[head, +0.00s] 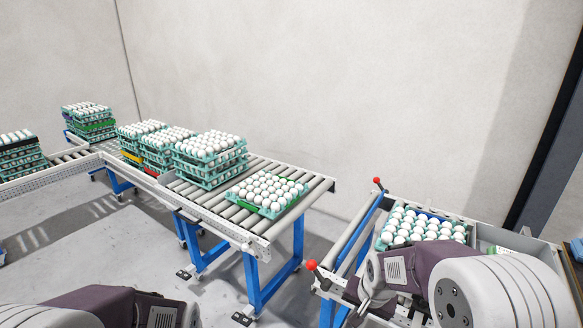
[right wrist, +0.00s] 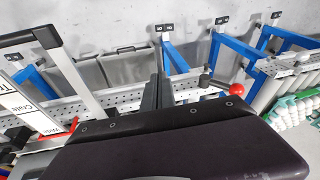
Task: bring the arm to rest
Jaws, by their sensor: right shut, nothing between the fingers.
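My right arm (head: 400,272) reaches in from the lower right of the head view, in front of the near roller stand. In the right wrist view my right gripper (right wrist: 157,92) shows as dark fingers, shut and empty. It is beside the stand's perforated metal rail, and I cannot tell whether it touches it. My left arm (head: 110,304) shows only in part at the bottom left of the head view. Its gripper is out of view.
A tray of white eggs (head: 424,226) sits on the near stand behind my right arm. Red knobs (head: 312,265) stick up at the stand's left side. A roller conveyor (head: 225,203) holds several stacked egg trays. Open floor lies at the lower middle.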

